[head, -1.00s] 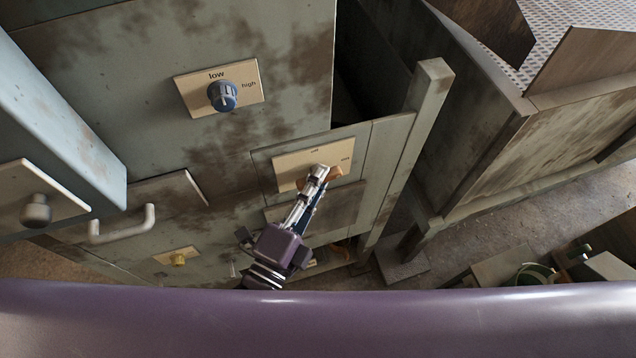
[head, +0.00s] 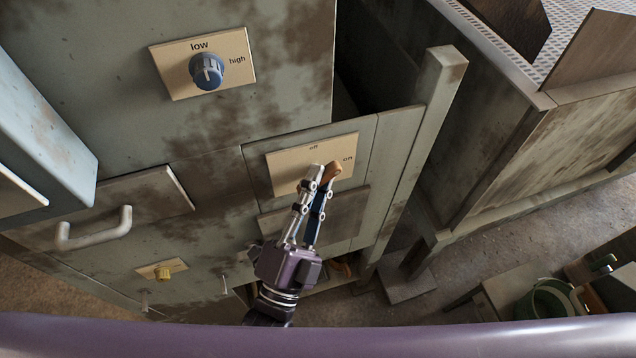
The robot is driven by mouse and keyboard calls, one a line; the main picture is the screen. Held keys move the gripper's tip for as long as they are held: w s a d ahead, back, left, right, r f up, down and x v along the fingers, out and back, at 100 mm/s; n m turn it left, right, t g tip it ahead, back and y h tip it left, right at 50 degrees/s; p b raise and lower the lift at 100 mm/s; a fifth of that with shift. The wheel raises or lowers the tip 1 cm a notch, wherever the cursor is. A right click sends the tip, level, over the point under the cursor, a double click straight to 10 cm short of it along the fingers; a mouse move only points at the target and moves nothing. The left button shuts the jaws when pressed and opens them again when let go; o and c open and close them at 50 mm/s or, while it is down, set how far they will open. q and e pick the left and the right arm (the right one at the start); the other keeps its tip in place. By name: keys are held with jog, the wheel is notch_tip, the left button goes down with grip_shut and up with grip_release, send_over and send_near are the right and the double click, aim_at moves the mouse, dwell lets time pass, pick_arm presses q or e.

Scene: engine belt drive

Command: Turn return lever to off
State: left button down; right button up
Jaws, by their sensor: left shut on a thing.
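The lever's tip points up and right, toward the "on" mark. My left gripper (head: 323,175) is at the plate, its fingers shut on the lever. The fingers hide the lever's lower part and its pivot. My right gripper is not in view.
A blue knob (head: 207,70) on a low/high plate sits above left. A wooden post (head: 430,120) stands right of the lever panel. A green bucket (head: 551,303) is at lower right.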

pick_arm(q)
jog(key=c, duration=1.9)
grip_release()
jog(key=shift+s+f, duration=0.1)
jog(key=v, duration=1.1)
jog(key=shift+s+a+f, duration=0.15)
jog(key=shift+s+f, duration=0.05)
jog(key=shift+s, duration=0.15)
jog(key=shift+o, duration=0.5)
